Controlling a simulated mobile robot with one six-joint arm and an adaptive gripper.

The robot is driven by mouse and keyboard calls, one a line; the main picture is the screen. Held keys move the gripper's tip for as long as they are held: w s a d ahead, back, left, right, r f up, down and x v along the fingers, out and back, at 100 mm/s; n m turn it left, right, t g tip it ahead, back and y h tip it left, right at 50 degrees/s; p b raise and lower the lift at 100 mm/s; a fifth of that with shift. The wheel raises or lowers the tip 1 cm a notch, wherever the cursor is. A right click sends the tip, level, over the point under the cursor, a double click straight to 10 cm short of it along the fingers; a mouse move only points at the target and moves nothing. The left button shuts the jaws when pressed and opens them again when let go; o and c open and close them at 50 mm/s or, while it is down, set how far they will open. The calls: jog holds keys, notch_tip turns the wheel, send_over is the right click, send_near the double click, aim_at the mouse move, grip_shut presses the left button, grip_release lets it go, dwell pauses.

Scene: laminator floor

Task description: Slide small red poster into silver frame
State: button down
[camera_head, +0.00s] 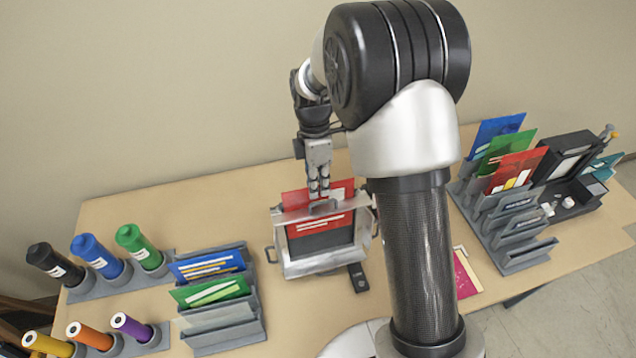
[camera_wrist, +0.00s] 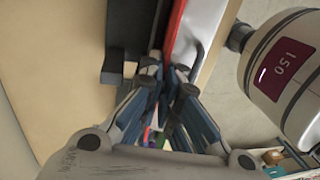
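The silver frame (camera_head: 352,262) stands near the middle of the table, with a handle on its top bar and a dark inside. The red poster (camera_head: 342,189) is partly inside it: its upper strip sticks out above the top bar, and red with white lines shows in the upper window. The lower window is dark. My gripper (camera_head: 319,190) points down at the poster's top edge, its fingers close together and seemingly shut on it. In the wrist view my fingertips (camera_wrist: 168,72) meet at the red poster's edge (camera_wrist: 175,25), beside the silver frame (camera_wrist: 203,25). The exact contact is hidden.
A left rack (camera_head: 255,300) holds blue and green posters. Capped tubes (camera_head: 100,255) stand at far left. A right rack (camera_head: 525,262) holds blue, green and another red poster (camera_head: 515,172). A small black object (camera_head: 358,278) lies close to the frame. A magenta sheet (camera_head: 466,275) lies right.

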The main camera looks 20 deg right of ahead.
jog(key=c, duration=1.7)
grip_release()
jog(key=shift+r, duration=0.15)
jog(key=r, duration=0.4)
jog(key=w+r, duration=0.1)
jog(key=r, duration=0.2)
jog(key=w+r, duration=0.1)
jog(key=r, duration=0.3)
jog(key=shift+r, duration=0.3)
